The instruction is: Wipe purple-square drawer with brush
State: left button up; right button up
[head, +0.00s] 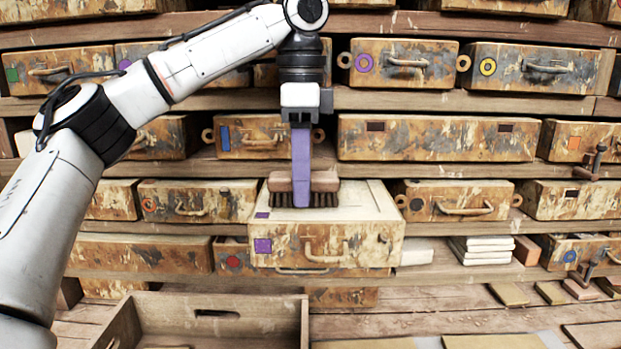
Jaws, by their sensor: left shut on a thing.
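The purple-square drawer (340,243) sticks out from the shelf in the middle of the head view. Its front has a purple square at the left and a handle, with worn, flaking paint. A brush (325,181) with a wooden block, dark bristles and a purple handle is upright over its pale top, bristles down. The bristles appear to touch the top near the back left. My left gripper (301,118) comes from above and is shut on the brush's purple handle. My right gripper is not in view.
Shelves of similar worn drawers surround it, such as one with a yellow ring (525,80) and a wide one (430,150). An open wooden crate (255,312) stands below at the left. White tiles (483,250) are stacked at the right. Flat tiles lie on the boards below.

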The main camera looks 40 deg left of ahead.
aim_at(327, 173)
pick_arm(q)
jog(key=shift+s+a+r, duration=0.15)
jog(key=shift+s+a, duration=0.7)
jog(key=shift+a, duration=0.3)
jog(key=shift+w+a, duration=0.15)
jog(key=shift+w, duration=0.15)
jog(key=shift+w+d, duration=0.35)
jog(key=shift+d, duration=0.1)
jog(key=shift+w+d+f, duration=0.2)
jog(key=shift+w+d, duration=0.7)
jog(key=shift+d, duration=0.15)
jog(key=shift+w+d+f, duration=0.15)
jog(key=shift+w+d, duration=0.7)
jog(key=shift+d, duration=0.15)
jog(key=shift+w+d+r, duration=0.15)
jog(key=shift+w+d, duration=1.85)
jog(key=shift+d, duration=0.25)
